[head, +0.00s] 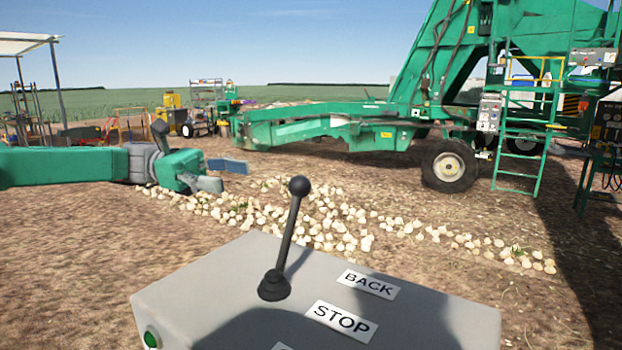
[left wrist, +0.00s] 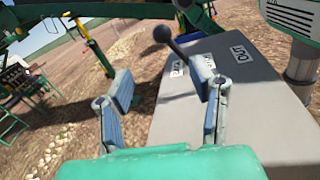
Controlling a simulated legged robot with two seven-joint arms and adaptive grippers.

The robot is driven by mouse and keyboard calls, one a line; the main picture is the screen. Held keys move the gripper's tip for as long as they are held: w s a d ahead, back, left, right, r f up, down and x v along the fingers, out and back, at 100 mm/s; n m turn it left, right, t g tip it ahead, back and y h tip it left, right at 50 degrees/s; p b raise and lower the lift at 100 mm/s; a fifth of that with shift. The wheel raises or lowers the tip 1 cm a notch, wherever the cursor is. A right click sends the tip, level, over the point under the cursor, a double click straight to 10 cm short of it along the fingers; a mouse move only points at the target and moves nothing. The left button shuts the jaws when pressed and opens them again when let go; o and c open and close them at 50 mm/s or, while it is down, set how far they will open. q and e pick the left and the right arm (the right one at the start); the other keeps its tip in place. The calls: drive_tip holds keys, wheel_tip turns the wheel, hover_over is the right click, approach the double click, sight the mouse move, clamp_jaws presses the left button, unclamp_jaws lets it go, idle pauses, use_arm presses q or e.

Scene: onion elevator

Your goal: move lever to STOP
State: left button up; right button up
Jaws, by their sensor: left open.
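The lever (head: 287,240) has a black ball knob and a dark shaft on a grey control box (head: 220,290). It leans up and slightly right, toward the far side. A BACK label (head: 368,284) and a STOP label (head: 341,321) lie right of its base; a third label is cut off below. My left gripper (head: 219,175) is open and empty, left of the knob in the head view. In the left wrist view, the open fingers (left wrist: 163,84) point toward the box, with the lever (left wrist: 175,48) beyond them; the right finger partly covers the labels. My right gripper is not in view.
A green button (head: 151,338) is on the box's near left side. Pale onions (head: 330,225) lie on the soil beyond the box. A large green machine (head: 350,125) stands farther back. The air left of the lever is clear apart from my left arm.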

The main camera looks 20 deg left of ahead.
sight(303, 197)
use_arm(q)
drive_tip(key=shift+d+p, duration=0.6)
drive_tip(key=shift+d, duration=6.65)
drive_tip(key=shift+a, duration=0.3)
clamp_jaws()
